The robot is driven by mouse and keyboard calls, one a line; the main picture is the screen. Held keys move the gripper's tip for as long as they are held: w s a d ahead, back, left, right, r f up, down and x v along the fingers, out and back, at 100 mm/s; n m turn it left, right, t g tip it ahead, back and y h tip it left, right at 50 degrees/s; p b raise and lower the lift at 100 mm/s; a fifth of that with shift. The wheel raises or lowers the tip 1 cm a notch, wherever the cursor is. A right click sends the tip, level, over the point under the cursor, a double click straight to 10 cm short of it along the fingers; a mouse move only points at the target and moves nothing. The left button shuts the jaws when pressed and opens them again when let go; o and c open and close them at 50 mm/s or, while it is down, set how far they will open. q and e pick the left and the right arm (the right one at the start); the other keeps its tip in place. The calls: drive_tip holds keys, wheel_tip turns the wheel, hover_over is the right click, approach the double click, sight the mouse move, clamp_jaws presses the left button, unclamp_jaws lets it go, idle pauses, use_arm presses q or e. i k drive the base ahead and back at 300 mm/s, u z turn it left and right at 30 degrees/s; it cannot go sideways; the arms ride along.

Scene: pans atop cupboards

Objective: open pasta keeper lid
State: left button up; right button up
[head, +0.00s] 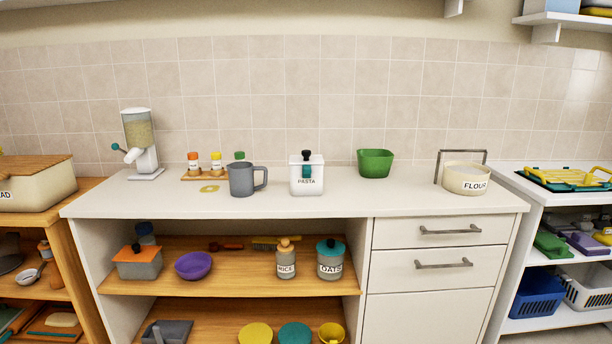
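The pasta keeper (306,178) is a white box-shaped container labelled "PASTA" on the white counter (330,205), near its middle. A black knob (306,153) stands on top, and a teal piece (306,171) shows on its front just above the label. The lid appears to sit closed on the box. Neither of my grippers shows in the head view.
A grey jug (243,179) stands just left of the keeper. A green bowl (375,163) sits behind right, and a flour container (465,178) with a grey frame farther right. A dispenser (141,143) and spice jars stand left. The front of the counter is clear.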

sight(306, 158)
drive_tip(key=u, duration=0.3)
drive_tip(key=i, duration=0.35)
drive_tip(key=u, duration=0.7)
drive_tip(key=i, duration=0.8)
drive_tip(key=z, duration=0.2)
